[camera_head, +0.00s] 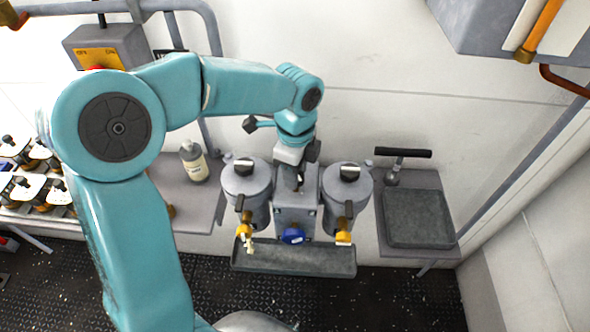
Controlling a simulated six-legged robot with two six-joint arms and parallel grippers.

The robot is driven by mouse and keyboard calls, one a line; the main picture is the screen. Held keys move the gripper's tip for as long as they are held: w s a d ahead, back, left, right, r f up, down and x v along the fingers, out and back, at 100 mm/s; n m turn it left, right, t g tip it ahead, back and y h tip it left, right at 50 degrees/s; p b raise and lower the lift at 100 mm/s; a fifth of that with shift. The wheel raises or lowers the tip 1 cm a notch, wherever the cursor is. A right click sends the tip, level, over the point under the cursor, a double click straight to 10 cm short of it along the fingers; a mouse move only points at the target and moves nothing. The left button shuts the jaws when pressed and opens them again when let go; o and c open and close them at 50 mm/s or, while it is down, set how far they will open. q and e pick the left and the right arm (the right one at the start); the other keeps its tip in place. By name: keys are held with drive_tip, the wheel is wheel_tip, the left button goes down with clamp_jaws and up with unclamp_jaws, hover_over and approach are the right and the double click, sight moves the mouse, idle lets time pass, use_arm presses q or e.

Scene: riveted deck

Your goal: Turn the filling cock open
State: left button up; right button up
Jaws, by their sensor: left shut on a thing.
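My left gripper (299,170) points down over a grey centre block (295,218) between two grey canisters. It is shut on a small part at the top of that block, which I take to be the handle of the filling cock. The fingers and wrist hide most of this part, so its angle cannot be told. A blue round knob (292,236) sits on the block's front. My right gripper is not in view.
A grey drip tray (293,260) runs below the taps. A pale bottle (194,163) stands left of the canisters. A black T-handle (403,153) stands behind a grey basin (417,217) at right. A wall cabinet (480,25) hangs upper right.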

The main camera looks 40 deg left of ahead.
use_arm(q)
drive_tip(key=n, duration=0.2)
drive_tip(key=n+b, duration=0.1)
drive_tip(key=n, duration=0.2)
drive_tip(key=shift+w+r+n, duration=0.15)
drive_tip(key=shift+r+n, duration=0.05)
drive_tip(key=shift+n, duration=0.1)
drive_tip(key=n, duration=0.5)
drive_tip(key=shift+b, duration=0.35)
drive_tip(key=o, duration=0.8)
drive_tip(key=shift+c, duration=0.2)
drive_tip(key=o, duration=0.3)
drive_tip(key=shift+d, duration=0.1)
wheel_tip(320, 180, up, 16)
drive_tip(key=p, duration=0.1)
drive_tip(key=shift+r, duration=0.15)
drive_tip(key=shift+s+d, duration=0.1)
drive_tip(key=shift+s, duration=0.1)
